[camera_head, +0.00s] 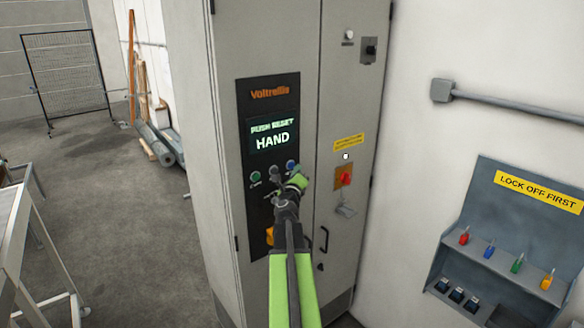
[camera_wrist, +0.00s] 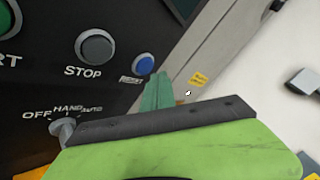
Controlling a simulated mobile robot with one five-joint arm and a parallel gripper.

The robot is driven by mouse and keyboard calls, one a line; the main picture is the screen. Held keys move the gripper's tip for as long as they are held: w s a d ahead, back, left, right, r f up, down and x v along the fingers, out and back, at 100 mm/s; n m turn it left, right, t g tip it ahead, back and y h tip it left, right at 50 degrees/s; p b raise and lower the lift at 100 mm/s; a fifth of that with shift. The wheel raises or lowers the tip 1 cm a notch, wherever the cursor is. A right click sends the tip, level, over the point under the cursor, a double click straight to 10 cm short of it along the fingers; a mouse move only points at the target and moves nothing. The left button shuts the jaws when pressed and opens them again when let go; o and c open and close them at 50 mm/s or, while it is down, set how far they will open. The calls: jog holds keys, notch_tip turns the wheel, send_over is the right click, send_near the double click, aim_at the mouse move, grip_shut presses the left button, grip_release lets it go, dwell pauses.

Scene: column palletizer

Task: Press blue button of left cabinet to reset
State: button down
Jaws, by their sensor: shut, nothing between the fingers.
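The blue button (camera_head: 291,166) is on the black panel (camera_head: 259,96) of the grey left cabinet door. It also shows in the wrist view (camera_wrist: 143,63), to the right of the grey STOP button (camera_wrist: 95,48). The panel's screen (camera_head: 272,140) reads "PUSH RESET" and "HAND". My gripper (camera_head: 300,179) is in front of the panel, just below and right of the blue button. In the wrist view its green fingers (camera_wrist: 158,90) are together and empty, with their tips close beside the button's lower right. I cannot tell the exact gap in depth.
A green button (camera_head: 255,176) and a selector knob (camera_wrist: 66,128) share the panel. The right door carries a red switch on a yellow plate (camera_head: 344,177) and a handle (camera_head: 323,239). A lock-off shelf (camera_head: 500,235) hangs at the right.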

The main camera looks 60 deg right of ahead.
jog(key=shift+w, duration=0.1)
dwell(0.3)
jog(key=shift+w+d, duration=0.15)
jog(key=shift+w, duration=0.2)
jog(key=shift+w+d, duration=0.1)
jog(key=shift+w, duration=0.25)
dwell(0.6)
jog(key=shift+s, duration=0.15)
jog(key=shift+s+a, duration=0.25)
jog(key=shift+s, duration=0.4)
jog(key=s, duration=0.1)
jog(key=s+a, duration=0.1)
jog(key=s, duration=0.2)
jog(key=shift+s+a, duration=0.3)
jog(key=shift+s, duration=0.05)
dwell(0.8)
